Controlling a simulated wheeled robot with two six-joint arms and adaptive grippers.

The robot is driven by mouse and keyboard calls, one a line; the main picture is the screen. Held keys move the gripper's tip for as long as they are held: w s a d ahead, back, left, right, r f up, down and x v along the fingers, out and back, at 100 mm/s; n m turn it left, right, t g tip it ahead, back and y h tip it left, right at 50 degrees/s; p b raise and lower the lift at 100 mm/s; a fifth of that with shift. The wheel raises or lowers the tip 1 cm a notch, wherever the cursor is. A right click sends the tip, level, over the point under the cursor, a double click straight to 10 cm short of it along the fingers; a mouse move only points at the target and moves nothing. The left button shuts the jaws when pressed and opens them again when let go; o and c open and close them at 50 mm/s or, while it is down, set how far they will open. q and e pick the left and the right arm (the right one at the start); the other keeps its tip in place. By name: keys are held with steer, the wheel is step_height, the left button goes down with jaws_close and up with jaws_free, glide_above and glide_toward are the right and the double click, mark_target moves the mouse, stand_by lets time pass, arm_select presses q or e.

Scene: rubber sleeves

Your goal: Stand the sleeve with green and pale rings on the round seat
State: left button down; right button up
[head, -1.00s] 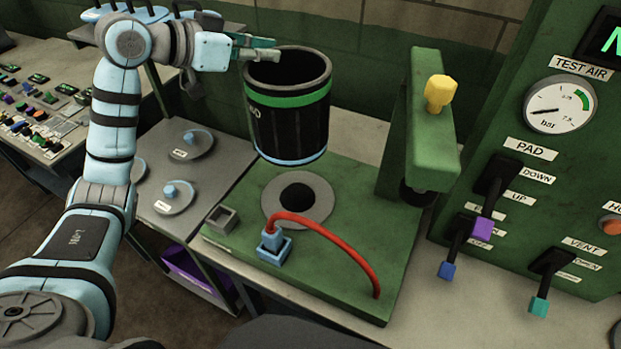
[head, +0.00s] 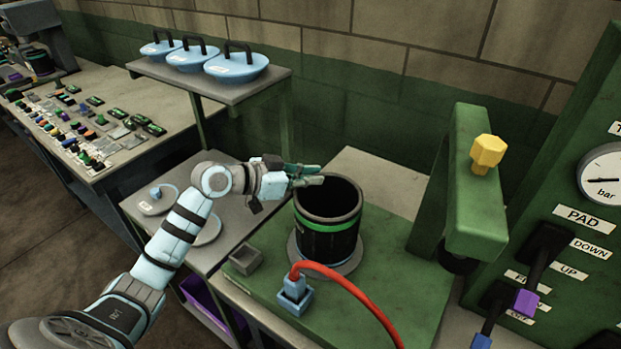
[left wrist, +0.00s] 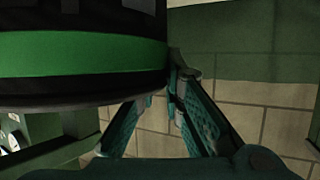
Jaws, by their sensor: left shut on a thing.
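The black sleeve (head: 326,243) with a green ring is upright over the grey round seat (head: 347,268) on the green base. Its lower end hides the seat's middle; I cannot tell whether it touches the seat. The pale ring near its bottom is hard to make out now. My left gripper (head: 312,176) is shut on the sleeve's rim at its left side. In the left wrist view the sleeve (left wrist: 80,55) fills the upper left, with the teal fingers (left wrist: 172,85) at its edge. My right gripper is not in view.
A red hose (head: 350,279) arches from a blue fitting (head: 294,292) close in front of the seat. A small grey square cup (head: 245,259) is to the left. A green post with an overhanging arm (head: 477,190) and yellow knob (head: 487,152) stands right. Blue lidded dishes (head: 237,66) sit on a shelf behind.

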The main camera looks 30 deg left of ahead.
arm_select(q)
steer(key=shift+s, duration=0.1)
steer(key=c, duration=2.1)
jaws_free()
steer(key=shift+f, duration=0.15)
steer(key=o, duration=0.4)
steer(key=p+v, duration=0.3)
steer(key=v, duration=0.9)
steer(key=shift+p, duration=0.3)
